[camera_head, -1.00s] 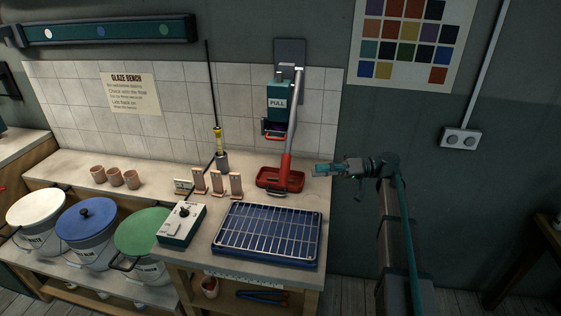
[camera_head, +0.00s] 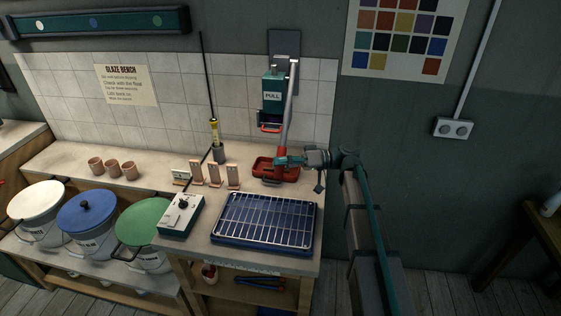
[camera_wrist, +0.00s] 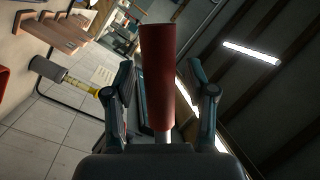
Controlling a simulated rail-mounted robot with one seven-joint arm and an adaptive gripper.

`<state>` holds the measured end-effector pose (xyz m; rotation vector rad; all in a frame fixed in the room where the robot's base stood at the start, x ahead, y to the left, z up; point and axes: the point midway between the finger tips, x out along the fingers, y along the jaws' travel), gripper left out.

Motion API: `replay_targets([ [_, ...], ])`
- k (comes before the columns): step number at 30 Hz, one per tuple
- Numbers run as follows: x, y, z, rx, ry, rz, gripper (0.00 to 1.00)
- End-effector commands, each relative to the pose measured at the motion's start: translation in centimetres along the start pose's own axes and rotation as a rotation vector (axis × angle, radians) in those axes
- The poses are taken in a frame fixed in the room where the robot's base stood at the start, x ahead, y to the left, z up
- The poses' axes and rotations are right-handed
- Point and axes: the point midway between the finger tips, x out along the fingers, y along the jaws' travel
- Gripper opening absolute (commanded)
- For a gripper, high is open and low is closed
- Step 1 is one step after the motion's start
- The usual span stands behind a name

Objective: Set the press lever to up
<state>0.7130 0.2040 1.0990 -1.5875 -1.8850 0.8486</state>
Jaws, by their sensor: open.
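The press lever (camera_head: 290,100) is a grey rod with a red grip, hanging down from the wall-mounted green PULL unit (camera_head: 272,96). Its grip end is low, over the red tray (camera_head: 262,170). My gripper (camera_head: 281,161) is at the grip in the head view and hides part of it. In the wrist view the red grip (camera_wrist: 157,75) stands between the two open fingers of my gripper (camera_wrist: 158,90), with visible gaps on both sides. The fingers are not closed on it.
A blue rack tray (camera_head: 265,222) and a control box (camera_head: 182,215) are in front.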

Motion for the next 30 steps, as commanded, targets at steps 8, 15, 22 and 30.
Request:
replay_targets([
  [8,0.03,0.02,0.01,0.0,0.0,0.0,0.49],
  [15,0.02,0.01,0.01,-0.001,0.0,0.0,0.09],
  [22,0.01,0.01,0.01,-0.001,0.0,0.0,0.0],
  [30,0.99,-0.66,0.06,0.012,-0.006,-0.011,0.0],
])
